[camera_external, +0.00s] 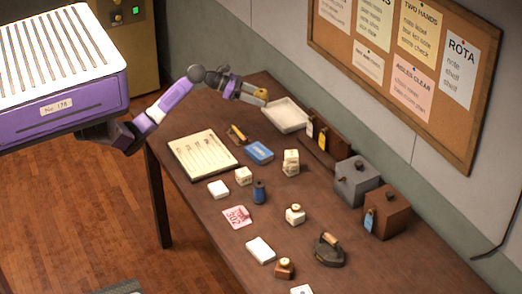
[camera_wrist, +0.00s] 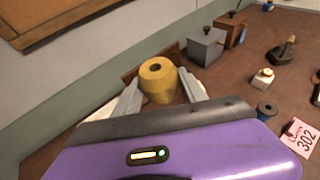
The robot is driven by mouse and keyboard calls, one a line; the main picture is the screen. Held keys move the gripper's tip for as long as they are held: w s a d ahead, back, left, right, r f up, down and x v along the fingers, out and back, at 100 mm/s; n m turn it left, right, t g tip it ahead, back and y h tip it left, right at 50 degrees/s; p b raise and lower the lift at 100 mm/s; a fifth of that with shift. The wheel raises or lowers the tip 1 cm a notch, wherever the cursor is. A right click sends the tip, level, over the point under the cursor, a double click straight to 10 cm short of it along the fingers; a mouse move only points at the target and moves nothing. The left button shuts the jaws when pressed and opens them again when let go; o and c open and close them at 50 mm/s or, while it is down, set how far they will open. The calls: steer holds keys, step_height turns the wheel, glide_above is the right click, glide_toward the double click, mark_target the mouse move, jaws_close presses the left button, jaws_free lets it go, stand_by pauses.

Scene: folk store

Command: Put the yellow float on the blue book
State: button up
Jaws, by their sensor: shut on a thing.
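The yellow float (camera_wrist: 158,88), a rounded piece with a hole in its end, sits between the two pale fingers of my gripper (camera_wrist: 160,98) in the wrist view. My gripper (camera_external: 257,96) is shut on it. In the external view the float (camera_external: 262,93) shows small at the gripper's tip, raised over the far end of the table beside the white tray. The blue book (camera_external: 259,152) lies flat on the table, below the gripper in the picture and apart from it. Its top looks bare. The book is not visible in the wrist view.
The white tray (camera_external: 286,116) is just right of my gripper. A ruled pale board (camera_external: 203,154) lies left of the book, a small yellow-and-dark item (camera_external: 237,134) behind it, and a cream carton (camera_external: 291,162) to its right. Grey (camera_external: 356,182) and brown boxes (camera_external: 387,212) stand along the wall.

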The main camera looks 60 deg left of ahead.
steer(key=shift+s+a+f, duration=0.2)
steer(key=shift+s+f, duration=0.05)
steer(key=shift+f, duration=0.15)
steer(key=p, duration=0.2)
glide_above(256, 150)
step_height(256, 150, down, 15)
steer(key=shift+d+f, duration=0.1)
steer(key=shift+f+b, duration=0.3)
steer(key=shift+f, duration=2.3)
steer(key=shift+f, duration=0.2)
steer(key=o, duration=1.4)
steer(key=shift+c, duration=0.2)
steer(key=shift+r, duration=0.25)
steer(key=b+v, duration=0.2)
steer(key=v, duration=1)
steer(key=shift+f, duration=0.15)
